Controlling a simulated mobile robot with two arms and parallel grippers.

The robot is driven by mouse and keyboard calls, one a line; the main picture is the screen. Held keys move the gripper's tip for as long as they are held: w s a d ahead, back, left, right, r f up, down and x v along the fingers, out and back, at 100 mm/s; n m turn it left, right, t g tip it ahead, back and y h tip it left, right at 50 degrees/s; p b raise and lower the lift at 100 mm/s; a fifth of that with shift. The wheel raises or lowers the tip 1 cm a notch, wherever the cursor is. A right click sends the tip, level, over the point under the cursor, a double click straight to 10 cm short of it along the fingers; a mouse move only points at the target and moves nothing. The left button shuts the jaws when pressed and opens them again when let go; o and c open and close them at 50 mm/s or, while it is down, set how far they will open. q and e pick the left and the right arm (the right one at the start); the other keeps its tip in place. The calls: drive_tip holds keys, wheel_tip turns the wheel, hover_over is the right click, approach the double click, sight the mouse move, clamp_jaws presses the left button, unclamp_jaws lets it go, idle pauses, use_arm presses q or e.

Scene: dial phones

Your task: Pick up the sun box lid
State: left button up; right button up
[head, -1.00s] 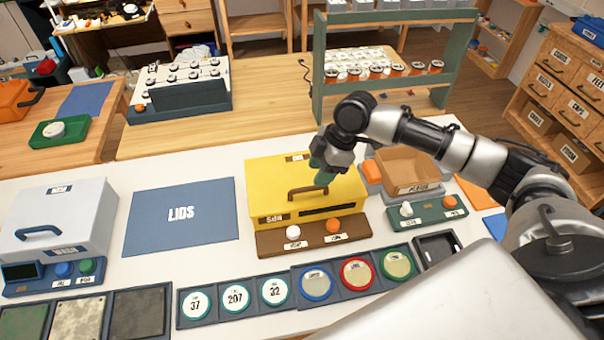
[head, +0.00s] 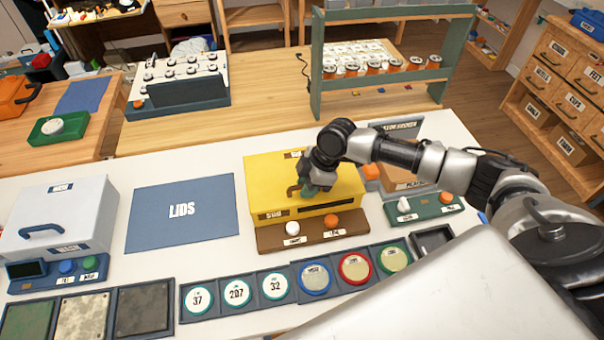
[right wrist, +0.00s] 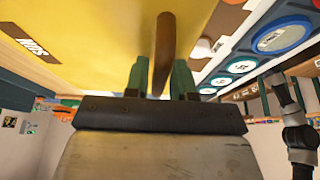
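The yellow sun box (head: 265,180) stands on the white table in the head view, its lid closed on top. Its brown bar handle (right wrist: 163,45) shows in the right wrist view. My right gripper (head: 308,192) is over the lid at the handle and hides most of it in the head view. In the right wrist view my right gripper's green fingers (right wrist: 160,78) stand apart, one on each side of the handle, with a gap visible on the left. The label on the box (right wrist: 35,48) appears upside down there. My left gripper is not in view.
A blue LIDS mat (head: 182,215) lies bare left of the sun box. A white wash box (head: 60,215) stands farther left. A brown button base (head: 310,233) and a row of round discs (head: 237,292) lie in front. A green button panel (head: 425,208) is at right.

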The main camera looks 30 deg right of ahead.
clamp_jaws()
drive_tip(key=shift+r, duration=0.15)
